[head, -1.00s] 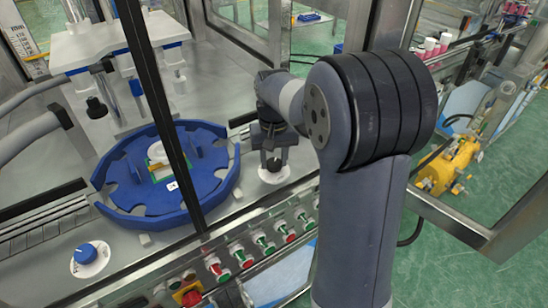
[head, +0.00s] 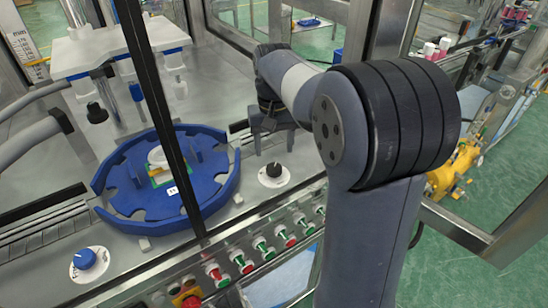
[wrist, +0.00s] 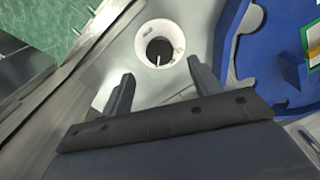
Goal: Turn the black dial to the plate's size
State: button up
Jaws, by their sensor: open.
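The black dial (head: 273,169) sits on a white round scale on the metal deck, right of the blue star-shaped ring. In the wrist view the black dial (wrist: 159,49) shows with a pale pointer line toward the picture's bottom; the scale marks are too small to read. My gripper (head: 274,143) is open and empty, above and behind the dial, apart from it. In the wrist view its two fingers (wrist: 159,72) point toward the dial, one on each side.
The blue ring (head: 215,193) stands close left of the dial. A blue knob (head: 86,258) is at the front left. Red and green buttons (head: 240,262) line the front panel. A dark frame post (head: 160,110) crosses the view of the ring.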

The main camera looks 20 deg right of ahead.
notch_tip(320, 180, up, 4)
jog(key=shift+r, duration=0.2)
jog(key=shift+c, duration=0.6)
